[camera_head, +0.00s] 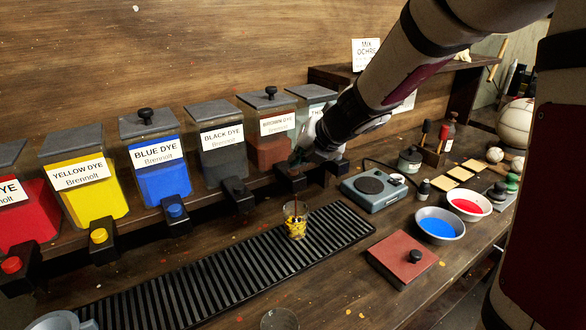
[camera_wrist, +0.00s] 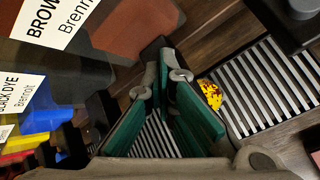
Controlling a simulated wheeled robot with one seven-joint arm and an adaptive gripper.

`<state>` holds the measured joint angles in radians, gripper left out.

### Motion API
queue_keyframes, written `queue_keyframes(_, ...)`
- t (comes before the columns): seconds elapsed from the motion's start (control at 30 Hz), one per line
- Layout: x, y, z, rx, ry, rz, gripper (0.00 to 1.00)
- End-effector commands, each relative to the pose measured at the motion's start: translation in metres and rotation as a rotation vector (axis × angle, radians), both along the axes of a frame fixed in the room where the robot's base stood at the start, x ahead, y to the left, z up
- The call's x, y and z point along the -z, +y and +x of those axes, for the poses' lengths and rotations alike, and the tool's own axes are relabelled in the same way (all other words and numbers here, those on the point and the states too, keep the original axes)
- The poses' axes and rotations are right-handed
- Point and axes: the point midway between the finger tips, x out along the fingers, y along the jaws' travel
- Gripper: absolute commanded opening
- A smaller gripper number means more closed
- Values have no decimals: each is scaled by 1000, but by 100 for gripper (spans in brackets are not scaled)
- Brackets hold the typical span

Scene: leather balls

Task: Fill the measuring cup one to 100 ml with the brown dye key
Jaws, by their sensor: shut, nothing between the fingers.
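The brown dye dispenser (camera_head: 268,150) is a clear box with dark red-brown dye, on the back shelf; its label also shows in the wrist view (camera_wrist: 58,18). Its black tap block (camera_head: 290,180) sticks out below the box. My gripper (camera_head: 298,158) is shut and empty, just above and in front of this tap; in the wrist view its green finger pads (camera_wrist: 166,62) come together beside the dark tap. Whether they touch the key cannot be told. A clear cup (camera_head: 295,222) with yellow and red-brown colouring stands on the slatted grate, also in the wrist view (camera_wrist: 211,95).
Blue (camera_head: 164,180), black (camera_head: 222,155) and yellow (camera_head: 88,195) dye dispensers stand left. The black slatted grate (camera_head: 180,290) runs below the taps. A scale (camera_head: 372,192), bowls of blue (camera_head: 440,228) and red, and a red-brown lidded box (camera_head: 402,258) stand right. Another glass (camera_head: 280,319) is at the front edge.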

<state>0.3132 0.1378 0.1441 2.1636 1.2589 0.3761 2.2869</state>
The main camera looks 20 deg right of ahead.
Motion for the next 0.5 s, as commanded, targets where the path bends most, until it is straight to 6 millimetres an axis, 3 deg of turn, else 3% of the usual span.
queue_keyframes(0.5, -14, 0, -1, 0, 0, 0, 0)
